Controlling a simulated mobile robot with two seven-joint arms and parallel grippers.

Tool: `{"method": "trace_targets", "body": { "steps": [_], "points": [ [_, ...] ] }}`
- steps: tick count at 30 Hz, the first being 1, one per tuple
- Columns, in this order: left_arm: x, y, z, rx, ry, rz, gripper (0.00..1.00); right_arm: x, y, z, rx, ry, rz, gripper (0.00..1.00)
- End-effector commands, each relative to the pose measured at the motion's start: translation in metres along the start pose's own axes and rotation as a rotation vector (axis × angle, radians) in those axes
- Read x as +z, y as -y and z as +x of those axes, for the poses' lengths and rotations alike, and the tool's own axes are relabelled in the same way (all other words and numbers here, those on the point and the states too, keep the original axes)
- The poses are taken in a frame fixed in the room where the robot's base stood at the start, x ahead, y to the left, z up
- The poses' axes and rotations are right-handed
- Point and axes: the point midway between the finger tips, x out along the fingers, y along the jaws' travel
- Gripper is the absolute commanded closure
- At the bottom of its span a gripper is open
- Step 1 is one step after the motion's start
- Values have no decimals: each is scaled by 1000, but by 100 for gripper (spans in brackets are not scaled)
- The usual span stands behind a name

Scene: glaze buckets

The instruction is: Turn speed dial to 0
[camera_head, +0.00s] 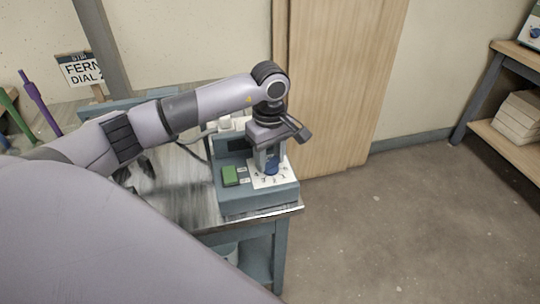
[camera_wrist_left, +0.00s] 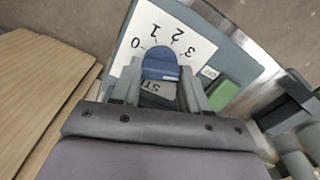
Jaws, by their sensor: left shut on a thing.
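The speed dial (camera_head: 272,166) is a blue knob on a white scale plate on top of a grey-blue control box (camera_head: 258,199). In the left wrist view the blue dial (camera_wrist_left: 160,64) sits between my fingers, with printed 0, 1, 2 and 3 around it. The 0 is at the upper left of the dial there. My left gripper (camera_head: 267,155) points down and is shut on the dial. Dark finger-like parts under my left arm, likely my right gripper (camera_head: 135,172), are partly hidden.
A green button (camera_head: 230,176) is on the box beside the scale plate. The box stands at the corner of a metal-topped table (camera_head: 190,205). A wooden panel (camera_head: 340,90) rises behind. A sign (camera_head: 80,70) stands at the left. The floor at right is clear.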

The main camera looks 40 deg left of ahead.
Motion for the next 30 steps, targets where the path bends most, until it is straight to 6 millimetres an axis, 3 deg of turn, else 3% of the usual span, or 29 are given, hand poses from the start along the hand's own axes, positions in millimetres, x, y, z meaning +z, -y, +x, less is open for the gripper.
{"method": "trace_targets", "body": {
  "steps": [30],
  "points": [
    [0, 2, -2, 0, -1, -953, 86, -3, 1, -2, -1, -3, -1, 100]
  ]
}}
